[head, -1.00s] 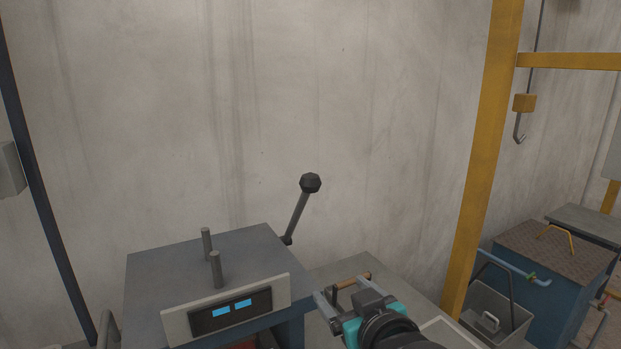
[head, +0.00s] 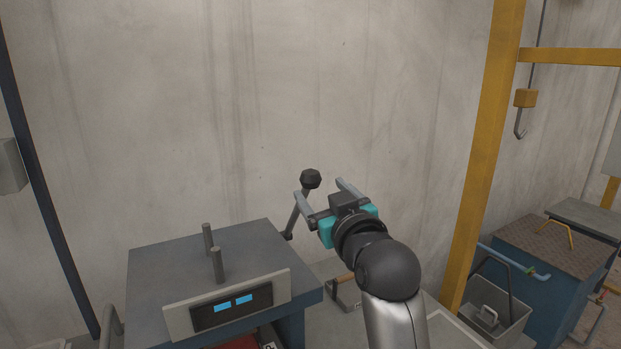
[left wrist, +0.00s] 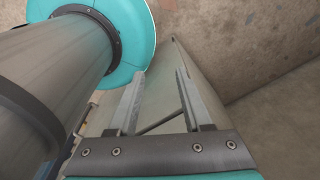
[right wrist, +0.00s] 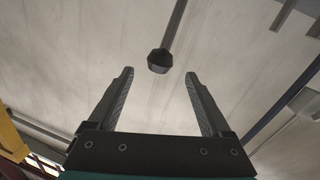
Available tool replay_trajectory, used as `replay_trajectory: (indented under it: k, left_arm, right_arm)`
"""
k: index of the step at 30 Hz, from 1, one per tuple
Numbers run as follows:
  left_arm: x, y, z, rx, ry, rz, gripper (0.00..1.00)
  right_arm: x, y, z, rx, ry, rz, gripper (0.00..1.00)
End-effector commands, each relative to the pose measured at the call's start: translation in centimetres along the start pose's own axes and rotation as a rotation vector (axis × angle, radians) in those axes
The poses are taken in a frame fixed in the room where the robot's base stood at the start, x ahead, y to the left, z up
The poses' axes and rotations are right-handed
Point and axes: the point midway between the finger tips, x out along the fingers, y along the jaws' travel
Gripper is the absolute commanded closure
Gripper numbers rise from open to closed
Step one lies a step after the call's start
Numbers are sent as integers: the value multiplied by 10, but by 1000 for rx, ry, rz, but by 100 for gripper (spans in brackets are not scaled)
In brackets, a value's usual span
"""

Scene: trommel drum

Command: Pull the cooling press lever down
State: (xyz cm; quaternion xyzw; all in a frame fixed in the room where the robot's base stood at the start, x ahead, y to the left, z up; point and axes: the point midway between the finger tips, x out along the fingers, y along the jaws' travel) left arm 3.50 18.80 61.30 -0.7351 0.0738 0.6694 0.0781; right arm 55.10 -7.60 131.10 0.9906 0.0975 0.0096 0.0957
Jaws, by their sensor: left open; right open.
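The cooling press (head: 200,270) is a blue-grey box with a two-window display panel and two upright pins on top. Its lever (head: 296,214) rises from the right side, tilted up to the right, with a dark faceted knob (head: 310,179) on its end. My right gripper (head: 320,188) is open and empty, just by the knob. In the right wrist view the knob (right wrist: 159,61) shows ahead of the open fingers, between their lines and not touched. My left gripper (left wrist: 158,90) is open and empty in the left wrist view; the head view does not show it.
A yellow post (head: 483,150) stands to the right, with a hanging hook (head: 520,125) beyond it. A grey bin (head: 492,310) and a blue cabinet (head: 550,260) are at the lower right. The wall is behind the lever.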

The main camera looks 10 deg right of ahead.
Motion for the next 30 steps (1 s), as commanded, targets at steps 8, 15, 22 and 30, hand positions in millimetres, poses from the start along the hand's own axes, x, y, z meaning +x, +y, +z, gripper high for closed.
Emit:
replay_trajectory:
  k: [8,15,22,30]
  left_arm:
    - [-2,0,-1,0,1,0,50]
    - [-3,0,-1,0,1,0,50]
    - [-3,0,0,0,0,0,50]
    - [-3,0,0,0,0,0,50]
  right_arm:
    - [39,0,-1,0,0,-1,17]
    - [63,0,0,1,0,0,17]
    - [72,0,0,0,1,0,17]
    - [73,0,0,0,0,0,17]
